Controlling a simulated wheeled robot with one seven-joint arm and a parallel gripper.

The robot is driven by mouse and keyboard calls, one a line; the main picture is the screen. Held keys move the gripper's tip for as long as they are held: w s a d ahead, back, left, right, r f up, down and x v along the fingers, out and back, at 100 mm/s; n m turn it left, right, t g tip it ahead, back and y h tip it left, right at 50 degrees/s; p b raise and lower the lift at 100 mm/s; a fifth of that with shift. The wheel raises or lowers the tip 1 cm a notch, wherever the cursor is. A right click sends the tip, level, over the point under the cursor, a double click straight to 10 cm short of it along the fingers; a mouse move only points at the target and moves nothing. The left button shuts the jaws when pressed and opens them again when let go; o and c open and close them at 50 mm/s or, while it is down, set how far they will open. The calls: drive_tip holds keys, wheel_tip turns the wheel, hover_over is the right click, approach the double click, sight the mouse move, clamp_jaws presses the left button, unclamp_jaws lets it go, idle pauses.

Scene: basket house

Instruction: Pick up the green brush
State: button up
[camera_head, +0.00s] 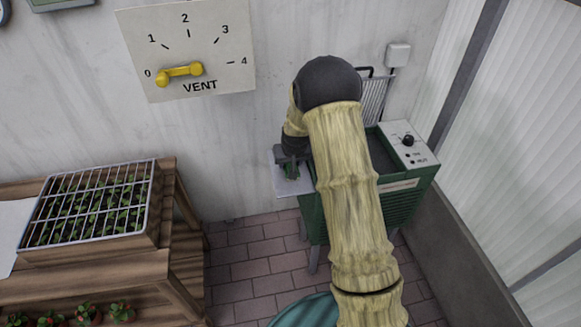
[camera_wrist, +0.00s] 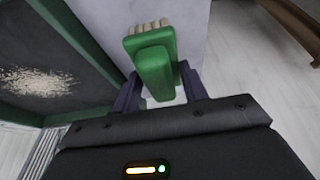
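The green brush (camera_wrist: 155,70) has a blocky green body and pale bristles (camera_wrist: 148,27). In the wrist view it sits between the two fingers of my gripper (camera_wrist: 160,82), with its bristles at the far end. The fingertips are very close to its sides; I cannot tell whether they press on it. In the head view my gripper (camera_head: 291,162) points down over a small pale shelf (camera_head: 291,188) on the left of a green unit, and a bit of the green brush (camera_head: 291,172) shows between the fingers. The arm hides much of the area.
The green unit (camera_head: 408,191) with a knob panel (camera_head: 408,144) stands beside the wall, partly behind my arm. A wooden bench (camera_head: 84,268) with a wire-covered seedling tray (camera_head: 153,205) is at the left. A vent dial (camera_head: 187,48) hangs on the wall. Brick floor (camera_head: 245,262) lies between.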

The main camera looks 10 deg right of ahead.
drive_tip(key=shift+c, duration=0.8)
drive_tip(key=shift+r, duration=0.1)
wheel_tip(320, 180, up, 10)
drive_tip(key=shift+f+p, duration=0.1)
drive_tip(key=shift+p, duration=0.35)
